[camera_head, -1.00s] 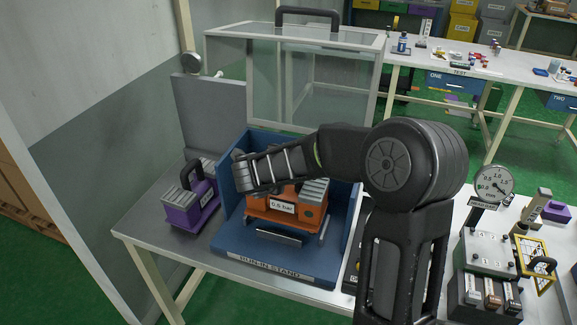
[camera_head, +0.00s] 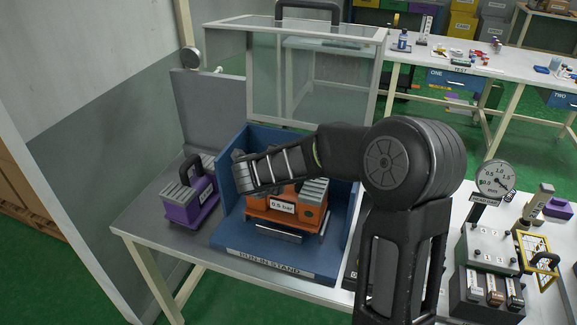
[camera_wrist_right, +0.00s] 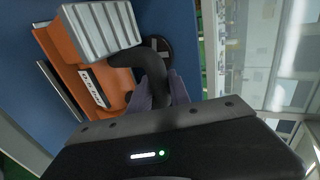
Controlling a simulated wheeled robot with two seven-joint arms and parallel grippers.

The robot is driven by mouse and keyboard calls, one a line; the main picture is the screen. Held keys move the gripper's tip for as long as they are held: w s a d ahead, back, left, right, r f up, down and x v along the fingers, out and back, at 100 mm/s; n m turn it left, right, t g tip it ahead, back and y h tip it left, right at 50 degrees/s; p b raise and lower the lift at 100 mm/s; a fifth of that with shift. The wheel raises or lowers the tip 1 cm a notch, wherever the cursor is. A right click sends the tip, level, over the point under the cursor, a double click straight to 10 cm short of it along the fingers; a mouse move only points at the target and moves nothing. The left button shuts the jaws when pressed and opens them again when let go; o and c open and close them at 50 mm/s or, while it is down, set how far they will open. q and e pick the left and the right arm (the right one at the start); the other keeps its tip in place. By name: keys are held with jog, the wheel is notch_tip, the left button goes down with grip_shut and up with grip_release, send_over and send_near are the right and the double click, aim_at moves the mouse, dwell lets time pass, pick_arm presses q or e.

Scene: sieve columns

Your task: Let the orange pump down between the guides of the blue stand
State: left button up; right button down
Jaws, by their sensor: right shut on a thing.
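The orange pump (camera_head: 257,217), with a "0.5 bar" label and grey ribbed blocks on top, is upright inside the blue stand (camera_head: 228,238), between its side walls. A silver bar (camera_head: 278,237) shows just in front of its lower edge. I cannot tell whether the pump touches the stand's floor. In the right wrist view, my right gripper (camera_wrist_right: 160,91) is shut on the pump's black handle (camera_wrist_right: 128,61), and the orange body (camera_wrist_right: 62,48) is beside it. In the head view, my right forearm hides the handle and the fingers. My left gripper is out of view.
A purple pump (camera_head: 181,213) stands left of the stand, close to it. A clear guard box (camera_head: 318,85) with a black handle is behind. A pressure gauge (camera_head: 495,181) and a control box (camera_head: 490,250) stand at the right. The table's front left is bare.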

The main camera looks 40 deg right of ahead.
jog(key=shift+f+b, duration=1)
jog(key=shift+f, duration=0.3)
jog(key=c, duration=1.4)
grip_release()
jog(key=shift+o, duration=1.4)
jog(key=shift+s+f, duration=0.1)
jog(key=shift+f, duration=0.1)
jog(key=o, duration=0.8)
jog(key=shift+r, duration=0.1)
jog(key=shift+a+r, duration=0.1)
jog(key=p+v, duration=0.4)
jog(key=v, duration=0.4)
jog(key=shift+s+a+r, duration=0.2)
jog(key=shift+a, duration=0.1)
